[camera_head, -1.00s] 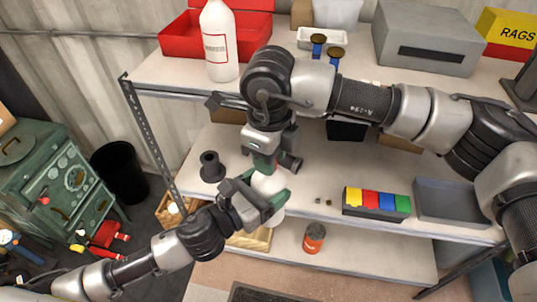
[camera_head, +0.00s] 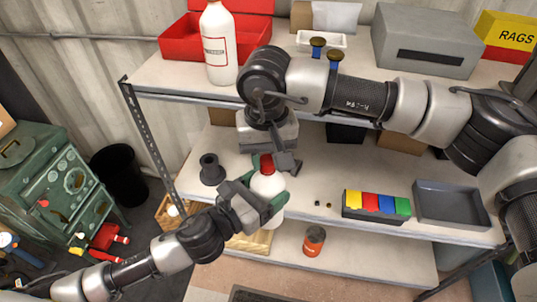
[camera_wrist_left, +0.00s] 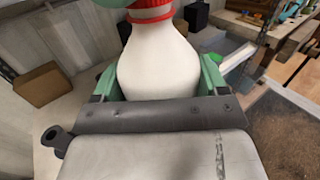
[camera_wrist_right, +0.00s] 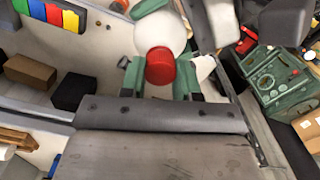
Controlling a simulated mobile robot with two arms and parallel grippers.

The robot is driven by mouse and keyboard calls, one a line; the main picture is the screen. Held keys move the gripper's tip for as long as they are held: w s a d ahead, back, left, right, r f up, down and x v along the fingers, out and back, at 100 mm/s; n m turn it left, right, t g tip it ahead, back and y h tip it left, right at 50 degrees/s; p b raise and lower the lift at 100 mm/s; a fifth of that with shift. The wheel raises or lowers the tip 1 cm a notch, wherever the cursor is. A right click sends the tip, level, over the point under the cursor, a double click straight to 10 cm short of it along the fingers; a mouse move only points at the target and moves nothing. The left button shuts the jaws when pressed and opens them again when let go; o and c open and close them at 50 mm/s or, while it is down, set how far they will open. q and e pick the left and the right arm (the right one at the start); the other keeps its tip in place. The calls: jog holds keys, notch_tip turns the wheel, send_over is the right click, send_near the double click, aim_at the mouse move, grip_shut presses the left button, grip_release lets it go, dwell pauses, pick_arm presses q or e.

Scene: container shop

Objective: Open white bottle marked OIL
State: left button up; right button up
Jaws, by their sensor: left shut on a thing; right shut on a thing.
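A white bottle (camera_head: 268,184) with a red cap (camera_head: 266,163) is held in front of the middle shelf. My left gripper (camera_wrist_left: 157,78) is shut around the bottle's white body, one green finger on each side. My right gripper (camera_wrist_right: 160,75) is shut on the red cap from above; the cap sits between its green fingers in the right wrist view. The cap is still at the bottle's neck in the left wrist view (camera_wrist_left: 150,14). No marking is visible on the held bottle. A taller white bottle (camera_head: 218,45) with a red-framed label, too small to read, stands on the upper shelf.
A red toolbox (camera_head: 180,38) and a grey box (camera_head: 425,40) stand on the upper shelf. The middle shelf holds a dark flanged cylinder (camera_head: 211,168), coloured bins (camera_head: 377,204) and a grey tray (camera_head: 450,203). An orange can (camera_head: 314,240) stands below.

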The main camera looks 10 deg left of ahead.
jog(key=n, duration=0.4)
jog(key=shift+w+a+r, duration=0.1)
jog(key=shift+w+r, duration=0.05)
jog(key=shift+w, duration=0.15)
jog(key=n, duration=0.6)
jog(key=shift+a, duration=0.1)
jog(key=o, duration=0.8)
jog(key=shift+o, duration=1.1)
jog(key=shift+s, duration=0.15)
